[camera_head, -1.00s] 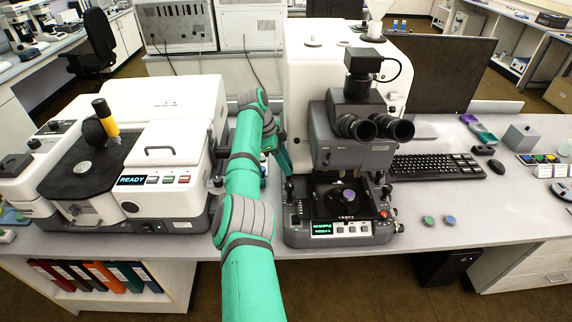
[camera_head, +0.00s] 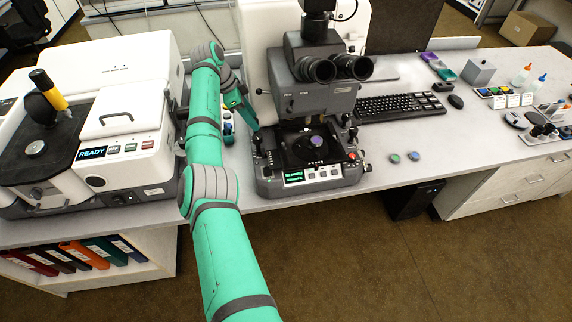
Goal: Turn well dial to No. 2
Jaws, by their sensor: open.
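The infrared microscope (camera_head: 318,98) stands on the bench, with a black stage (camera_head: 296,153) under its binocular head. A round dial-like part with a purple-grey centre (camera_head: 316,146) sits on the stage; I cannot read any well number on it. A lit green display (camera_head: 293,176) is on the microscope's front panel. My arm reaches up from the bottom and bends down at the microscope's left side. My gripper (camera_head: 255,127) is open and small in view, close to the left side of the stage, left of the round part. I cannot tell whether it touches anything.
A white instrument (camera_head: 150,62) with a "READY" display stands left of my arm. The bench front between the discs and the right edge is mostly clear.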

